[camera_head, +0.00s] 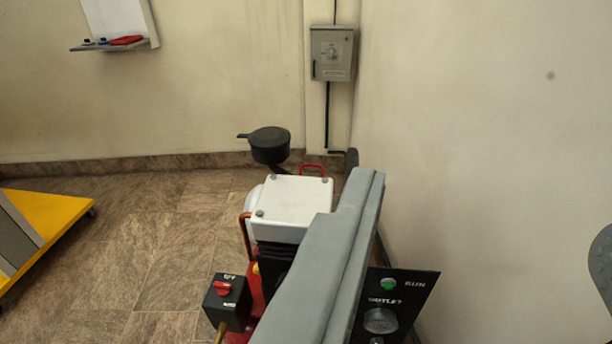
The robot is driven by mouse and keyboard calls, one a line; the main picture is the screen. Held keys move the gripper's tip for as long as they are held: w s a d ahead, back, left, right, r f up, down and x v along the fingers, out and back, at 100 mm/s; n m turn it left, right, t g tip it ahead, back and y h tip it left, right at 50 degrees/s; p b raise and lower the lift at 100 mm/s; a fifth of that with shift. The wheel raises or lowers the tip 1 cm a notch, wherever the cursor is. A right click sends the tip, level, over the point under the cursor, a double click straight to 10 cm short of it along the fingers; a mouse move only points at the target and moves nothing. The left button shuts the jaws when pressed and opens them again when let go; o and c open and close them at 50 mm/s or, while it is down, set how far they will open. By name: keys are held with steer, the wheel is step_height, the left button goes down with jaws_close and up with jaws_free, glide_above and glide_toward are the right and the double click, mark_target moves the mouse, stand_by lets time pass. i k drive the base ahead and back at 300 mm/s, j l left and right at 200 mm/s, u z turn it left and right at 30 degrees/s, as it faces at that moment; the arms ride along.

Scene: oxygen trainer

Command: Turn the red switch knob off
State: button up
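The red switch knob (223,288) sits on the face of a small black box (228,313) at the lower middle of the view. The knob's bar looks roughly level across the picture. Small white lettering shows above and below it, too small to read surely. Nothing touches the knob. No gripper fingers show in this view, so I cannot see how my gripper stands to the knob.
A long grey cover (318,262) stands just right of the switch box, beside a white-topped machine part (293,200). A black panel (415,290) has a green RUN light (388,284). A yellow ramp-like object (50,215) lies left. Open tiled floor (150,240) is between.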

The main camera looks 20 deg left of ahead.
mark_target(223, 289)
steer(key=u, duration=1)
